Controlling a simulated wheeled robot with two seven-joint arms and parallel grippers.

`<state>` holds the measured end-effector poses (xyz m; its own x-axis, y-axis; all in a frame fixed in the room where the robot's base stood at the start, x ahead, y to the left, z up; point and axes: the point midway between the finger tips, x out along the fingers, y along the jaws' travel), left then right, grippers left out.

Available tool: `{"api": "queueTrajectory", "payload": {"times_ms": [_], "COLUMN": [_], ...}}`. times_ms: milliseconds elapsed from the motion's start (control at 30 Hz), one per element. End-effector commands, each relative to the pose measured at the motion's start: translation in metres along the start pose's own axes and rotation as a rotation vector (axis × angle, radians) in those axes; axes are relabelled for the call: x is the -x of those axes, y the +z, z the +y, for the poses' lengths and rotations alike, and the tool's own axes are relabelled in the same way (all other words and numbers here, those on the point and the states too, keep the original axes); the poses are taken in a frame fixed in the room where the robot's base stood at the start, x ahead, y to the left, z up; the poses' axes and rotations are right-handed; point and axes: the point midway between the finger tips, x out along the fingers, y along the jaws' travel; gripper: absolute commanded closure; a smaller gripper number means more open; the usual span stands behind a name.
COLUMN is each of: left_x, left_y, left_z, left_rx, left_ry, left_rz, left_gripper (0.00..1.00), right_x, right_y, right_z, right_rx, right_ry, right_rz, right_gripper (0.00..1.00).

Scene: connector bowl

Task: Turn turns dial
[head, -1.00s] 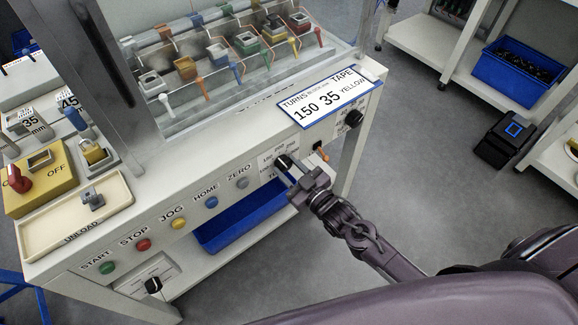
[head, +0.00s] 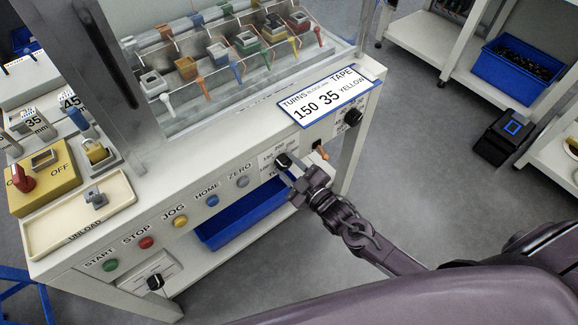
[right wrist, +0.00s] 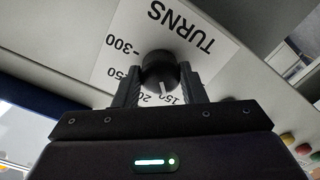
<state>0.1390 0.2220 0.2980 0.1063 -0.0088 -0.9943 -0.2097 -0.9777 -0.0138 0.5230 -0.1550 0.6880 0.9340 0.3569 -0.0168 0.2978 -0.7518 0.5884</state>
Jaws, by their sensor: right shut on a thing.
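The turns dial is a black knob (head: 283,160) on the front panel of the white machine. In the right wrist view the knob (right wrist: 160,72) sits on a white plate (right wrist: 190,35) marked TURNS, with 300 and 150 among its readable numbers. A white pointer line on the knob is near the 150 mark. My right gripper (head: 292,172) is at the dial. In the right wrist view its two fingers (right wrist: 160,85) are shut on the knob, one on each side. A sign (head: 328,95) on the machine reads TURNS 150, TAPE 35 YELLOW. My left gripper is not in view.
Another black knob (head: 353,117) and a small orange-tipped lever (head: 321,150) are right of the dial. A row of buttons, including the blue HOME button (head: 212,200), runs left. A blue bin (head: 240,212) is below. Open floor lies to the right.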

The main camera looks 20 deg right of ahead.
Motion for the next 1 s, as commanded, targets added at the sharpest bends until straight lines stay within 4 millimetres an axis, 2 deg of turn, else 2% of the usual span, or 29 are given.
{"api": "queueTrajectory", "payload": {"times_ms": [167, 200, 367, 700, 767, 1000], "left_x": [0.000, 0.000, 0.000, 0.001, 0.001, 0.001], "left_y": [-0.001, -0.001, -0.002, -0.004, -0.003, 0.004], "left_z": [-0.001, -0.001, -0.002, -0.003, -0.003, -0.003], "left_rx": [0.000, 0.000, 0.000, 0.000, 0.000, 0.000], "left_ry": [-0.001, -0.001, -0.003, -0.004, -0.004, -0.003], "left_rz": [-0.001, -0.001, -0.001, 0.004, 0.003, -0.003], "left_gripper": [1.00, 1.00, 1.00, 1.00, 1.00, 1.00], "right_x": [0.000, 0.000, 0.000, 0.005, 0.011, 0.053], "right_y": [0.000, 0.000, 0.000, 0.001, 0.001, 0.001], "right_z": [0.000, 0.000, 0.000, -0.001, -0.001, -0.001], "right_rx": [-0.001, -0.001, -0.001, -0.002, -0.002, -0.002], "right_ry": [-0.001, -0.001, 0.000, -0.001, -0.001, -0.003], "right_rz": [0.000, 0.000, 0.000, -0.001, -0.002, -0.002], "right_gripper": [0.85, 0.61, 0.41, 0.41, 0.41, 0.41]}}
